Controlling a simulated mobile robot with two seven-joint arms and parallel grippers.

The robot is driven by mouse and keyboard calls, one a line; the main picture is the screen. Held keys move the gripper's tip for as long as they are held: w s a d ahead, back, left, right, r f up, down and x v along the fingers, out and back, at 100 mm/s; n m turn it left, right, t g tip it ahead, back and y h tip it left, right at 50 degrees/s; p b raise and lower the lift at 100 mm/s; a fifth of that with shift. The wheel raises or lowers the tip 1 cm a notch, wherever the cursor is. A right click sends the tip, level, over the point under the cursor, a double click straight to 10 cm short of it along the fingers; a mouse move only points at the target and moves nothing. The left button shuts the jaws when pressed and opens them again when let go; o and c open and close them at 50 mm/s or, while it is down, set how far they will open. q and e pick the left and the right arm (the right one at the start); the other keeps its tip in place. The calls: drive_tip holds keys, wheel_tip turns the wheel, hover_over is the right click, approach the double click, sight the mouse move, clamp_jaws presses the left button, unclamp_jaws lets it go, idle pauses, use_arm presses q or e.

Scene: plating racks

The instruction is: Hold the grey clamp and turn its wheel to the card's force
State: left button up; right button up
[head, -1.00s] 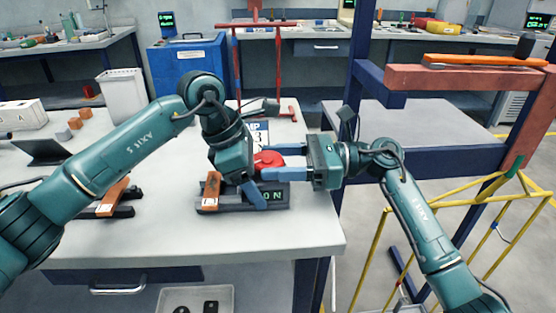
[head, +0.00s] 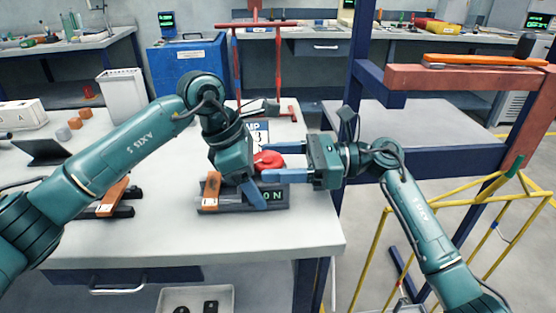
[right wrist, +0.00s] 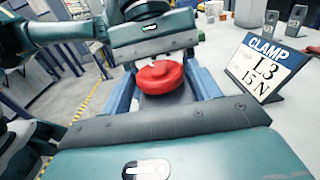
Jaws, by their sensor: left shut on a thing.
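The red wheel (head: 268,160) of the clamp sits at the table's front right; it also shows in the right wrist view (right wrist: 160,76). Most of the grey clamp body is hidden by my grippers. My left gripper (head: 254,185) is shut on the clamp below the wheel. My right gripper (head: 284,161) has its blue fingers on either side of the wheel, apart from it. The card (right wrist: 264,68) reads CLAMP, with what looks like 13 and 15 N. A dark gauge base (head: 236,205) under the clamp has a green display (head: 272,195) that seems to read 0 N.
An orange piece (head: 211,189) stands at the gauge base's left end. A similar orange piece (head: 113,194) lies on a dark stand to the left. A red stand (head: 278,60) rises behind.

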drive_tip(key=shift+o, duration=1.2)
drive_tip(key=shift+d, duration=0.1)
drive_tip(key=d, duration=1.1)
drive_tip(key=shift+s+d, duration=0.25)
drive_tip(key=shift+d, duration=0.15)
drive_tip(key=a, duration=0.4)
drive_tip(key=a+n+g, duration=0.1)
drive_tip(key=a, duration=0.3)
drive_tip(key=a+g, duration=0.1)
drive_tip(key=a, duration=0.3)
drive_tip(key=shift+w+a, duration=0.1)
drive_tip(key=shift+w, duration=0.25)
